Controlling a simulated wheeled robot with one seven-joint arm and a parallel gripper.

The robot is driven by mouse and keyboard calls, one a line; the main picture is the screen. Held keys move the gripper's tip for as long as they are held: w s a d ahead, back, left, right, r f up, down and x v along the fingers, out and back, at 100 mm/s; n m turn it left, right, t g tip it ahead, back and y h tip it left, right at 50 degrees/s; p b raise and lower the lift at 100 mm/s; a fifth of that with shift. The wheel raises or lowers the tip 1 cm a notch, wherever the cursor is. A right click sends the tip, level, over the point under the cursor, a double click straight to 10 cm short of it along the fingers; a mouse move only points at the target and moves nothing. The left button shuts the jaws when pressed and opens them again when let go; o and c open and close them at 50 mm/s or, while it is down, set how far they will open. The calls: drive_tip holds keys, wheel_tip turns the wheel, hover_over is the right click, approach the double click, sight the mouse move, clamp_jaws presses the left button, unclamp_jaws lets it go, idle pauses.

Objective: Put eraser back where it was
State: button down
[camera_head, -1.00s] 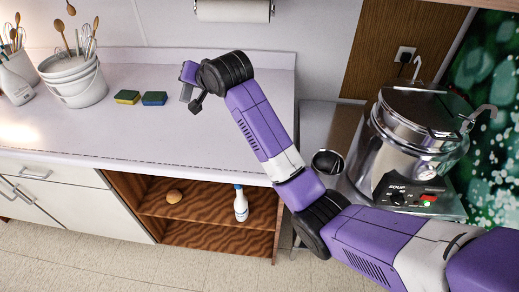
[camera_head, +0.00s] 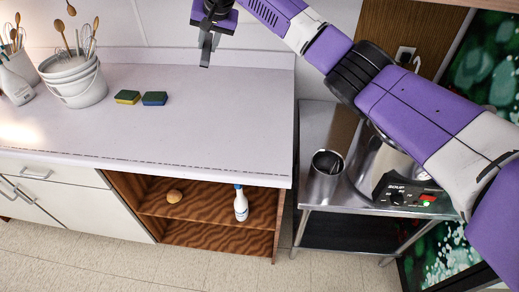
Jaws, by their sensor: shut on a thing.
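My gripper (camera_head: 206,57) is at the top middle of the head view, pointing down above the back part of the white counter (camera_head: 215,125). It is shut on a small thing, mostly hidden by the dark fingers. This is probably the eraser, but its shape and colour cannot be made out. No other eraser can be picked out in view. The gripper appears raised clear of the counter.
Two sponges, one yellow-green (camera_head: 127,97) and one blue-green (camera_head: 155,98), lie left of my gripper. Buckets of utensils (camera_head: 75,80) stand further left. The counter's middle and right are clear.

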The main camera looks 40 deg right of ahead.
drive_tip(key=s+d+f+m+g, duration=0.1)
drive_tip(key=s+f+g, duration=0.25)
drive_tip(key=s, duration=0.55)
drive_tip(key=s+d+f+m+g, duration=0.15)
drive_tip(key=s+f, duration=0.25)
drive_tip(key=s, duration=0.6)
drive_tip(key=shift+n+g, duration=0.35)
drive_tip(key=shift+g, duration=0.05)
drive_tip(key=f, duration=1.3)
drive_tip(key=a+f, duration=0.1)
drive_tip(key=f, duration=0.6)
drive_tip(key=shift+f+b, duration=0.2)
drive_tip(key=shift+b, duration=0.1)
drive_tip(key=c, duration=1.2)
unclamp_jaws()
drive_tip(key=shift+w, duration=0.1)
drive_tip(key=shift+c, duration=0.2)
drive_tip(key=shift+r, duration=0.1)
